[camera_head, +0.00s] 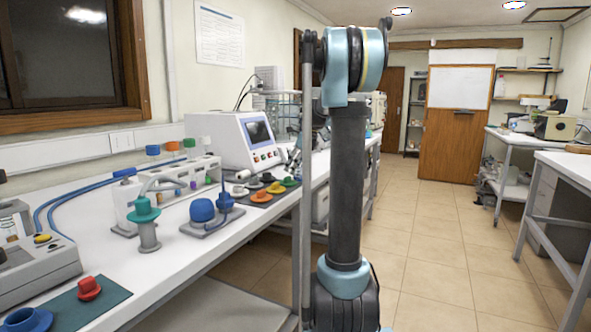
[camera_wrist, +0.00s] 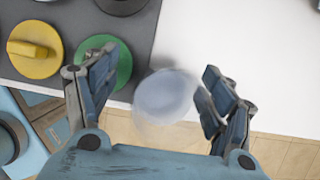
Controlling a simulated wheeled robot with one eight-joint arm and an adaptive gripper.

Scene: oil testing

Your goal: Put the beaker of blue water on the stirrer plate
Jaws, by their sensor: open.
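In the wrist view my gripper (camera_wrist: 158,65) is open, its two fingers well apart. A blurred, see-through round vessel with a pale blue-grey top (camera_wrist: 165,94) shows between them, nearer the right finger. It looks like the beaker of blue water; gaps seem to show on both sides, and I cannot tell whether anything touches. I cannot identify the stirrer plate for sure; a grey base with blue knobs (camera_head: 210,224) stands on the bench.
A dark mat (camera_head: 284,199) carries several coloured knobs, including yellow (camera_wrist: 34,46) and green (camera_wrist: 120,72) ones beside my left finger. The white bench (camera_head: 170,262) also holds a green-topped grey stand (camera_head: 146,224), a white instrument (camera_head: 236,142) and a bottle rack.

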